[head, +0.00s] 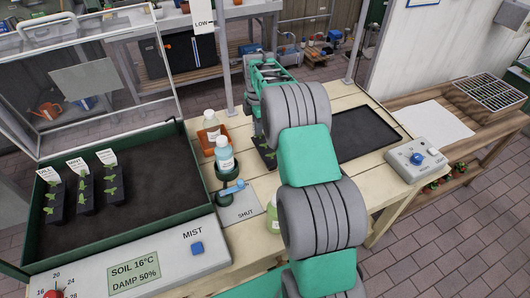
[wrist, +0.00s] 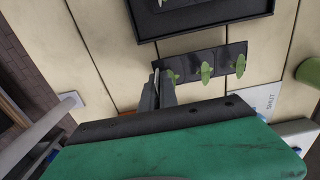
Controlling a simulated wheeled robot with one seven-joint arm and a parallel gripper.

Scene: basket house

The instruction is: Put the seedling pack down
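The seedling pack (wrist: 225,55) is a dark strip with several green seedlings, over the pale wooden bench beside the black tray (wrist: 205,22). In the head view part of the pack (head: 266,156) shows below my arm, left of the black tray (head: 362,135). My gripper (wrist: 158,82) is at the left end of the pack in the wrist view, its fingers close together and seemingly shut on a thin upright tag there. My arm hides the gripper in the head view. I cannot tell whether the pack touches the bench.
A green-walled propagator (head: 130,205) holds several labelled seedling packs at left. Two bottles, one in an orange holder (head: 212,137), and a blue-handled lever (head: 232,188) stand between it and my arm. A control box (head: 420,158) sits right of the tray.

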